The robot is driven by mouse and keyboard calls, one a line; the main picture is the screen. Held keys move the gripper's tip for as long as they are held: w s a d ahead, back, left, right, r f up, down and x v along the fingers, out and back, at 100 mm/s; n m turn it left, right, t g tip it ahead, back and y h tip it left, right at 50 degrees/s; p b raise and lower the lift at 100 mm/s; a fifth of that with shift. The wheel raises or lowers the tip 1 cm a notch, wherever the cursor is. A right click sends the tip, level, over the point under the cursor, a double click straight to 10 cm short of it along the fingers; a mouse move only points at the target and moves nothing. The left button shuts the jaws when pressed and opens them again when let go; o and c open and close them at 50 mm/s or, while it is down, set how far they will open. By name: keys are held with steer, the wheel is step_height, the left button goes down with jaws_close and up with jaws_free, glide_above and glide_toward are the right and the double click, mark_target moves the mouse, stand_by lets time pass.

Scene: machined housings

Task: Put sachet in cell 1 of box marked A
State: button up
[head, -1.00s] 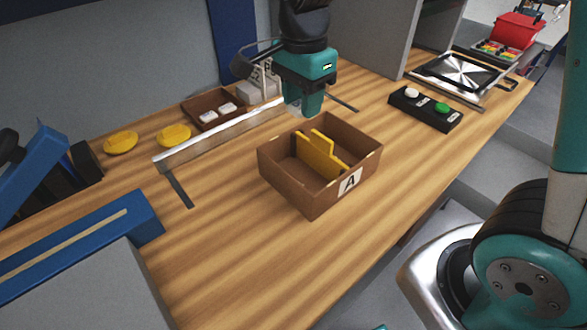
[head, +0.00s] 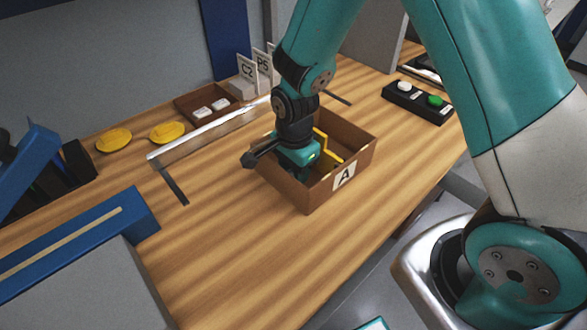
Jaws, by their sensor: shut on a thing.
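The brown box (head: 362,160) marked A stands on the wooden bench, open at the top. A yellow divider (head: 330,152) parts its inside, partly hidden by my gripper. My gripper (head: 298,168) reaches down into the box on the left side of the divider. Its fingertips are hidden by the box wall and the gripper body. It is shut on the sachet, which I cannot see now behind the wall. I see no cell numbers in this view.
A metal rail (head: 205,132) lies behind the box. A brown tray (head: 195,100) with white pieces and yellow discs (head: 168,132) are at the back. A black button panel (head: 418,102) is to the right. The bench in front is clear.

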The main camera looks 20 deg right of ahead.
steer(key=shift+f, duration=0.2)
steer(key=o, duration=0.9)
steer(key=shift+r, duration=0.6)
step_height(320, 180, up, 11)
steer(key=s+a+r+n+y, duration=0.2)
steer(key=s+r+n, duration=0.3)
steer(key=s+n, duration=0.4)
steer(key=s+a+r+n+y, duration=0.2)
steer(key=s+r+n, duration=0.3)
steer(key=s+n, duration=0.4)
steer(key=n, duration=0.3)
steer(key=shift+s+a+r+n, duration=0.3)
steer(key=shift+a+r, duration=0.1)
